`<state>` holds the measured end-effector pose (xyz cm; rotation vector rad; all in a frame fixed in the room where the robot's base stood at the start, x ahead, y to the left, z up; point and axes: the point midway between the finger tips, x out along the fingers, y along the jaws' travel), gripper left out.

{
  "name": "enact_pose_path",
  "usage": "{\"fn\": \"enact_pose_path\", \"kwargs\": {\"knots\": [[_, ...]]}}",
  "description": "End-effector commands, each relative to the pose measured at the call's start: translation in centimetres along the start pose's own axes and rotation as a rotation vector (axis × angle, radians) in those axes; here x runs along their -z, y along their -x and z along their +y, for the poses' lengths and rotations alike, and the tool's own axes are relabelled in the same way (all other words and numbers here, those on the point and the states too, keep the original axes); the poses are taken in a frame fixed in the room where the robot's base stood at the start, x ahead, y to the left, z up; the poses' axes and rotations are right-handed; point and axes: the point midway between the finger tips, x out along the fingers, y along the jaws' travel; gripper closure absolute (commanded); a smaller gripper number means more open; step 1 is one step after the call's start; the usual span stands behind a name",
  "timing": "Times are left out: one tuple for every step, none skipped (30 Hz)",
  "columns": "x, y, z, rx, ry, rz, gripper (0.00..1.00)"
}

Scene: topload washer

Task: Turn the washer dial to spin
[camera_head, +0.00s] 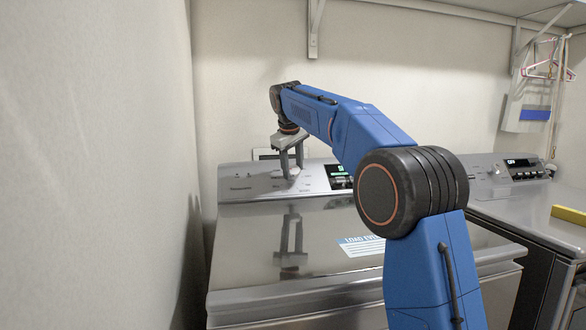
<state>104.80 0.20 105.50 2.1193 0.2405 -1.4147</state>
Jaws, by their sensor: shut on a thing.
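The topload washer (262,238) stands in the middle, with its shiny lid shut. Its grey control panel (246,186) runs along the back of the top. The dial (290,173) is a pale knob on this panel, partly hidden by my gripper's fingers. My gripper (290,168) points down from above the panel and is shut on the dial. The marks around the dial are too small to read, so I cannot tell which setting it points to. A small lit display (338,171) is on the panel right of the dial.
A bare wall (95,160) runs close along the washer's left side. A second machine (520,212) with its own lit display stands at the right, with a yellow object (569,214) on it. Hangers (548,68) and a shelf (470,12) are above.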

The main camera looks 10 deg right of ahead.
Motion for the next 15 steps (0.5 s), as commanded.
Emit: {"fn": "enact_pose_path", "kwargs": {"knots": [[0.01,0.03,-0.03,0.000,0.001,0.001,0.81],[0.01,0.03,-0.03,0.000,0.002,0.001,0.81],[0.01,0.03,-0.02,0.000,0.001,0.001,0.81],[0.01,0.03,-0.03,0.000,0.001,0.000,0.81],[0.01,0.03,-0.03,0.000,0.001,0.000,0.81],[0.01,0.03,-0.02,0.000,0.001,0.000,0.81],[0.01,0.03,-0.02,0.000,0.001,0.000,0.81],[0.01,0.03,-0.02,0.000,0.001,0.000,0.81],[0.01,0.03,-0.02,0.000,0.001,0.000,0.81],[0.01,0.03,-0.02,0.000,0.001,0.000,0.54],[0.01,0.03,-0.02,0.000,0.001,0.000,0.46],[0.01,0.03,-0.02,0.000,0.000,0.000,0.40],[0.01,0.03,-0.02,0.000,0.000,0.000,0.40],[0.01,0.02,-0.01,0.000,0.000,0.000,0.40],[0.01,0.02,-0.01,0.000,0.000,0.000,0.40]]}}
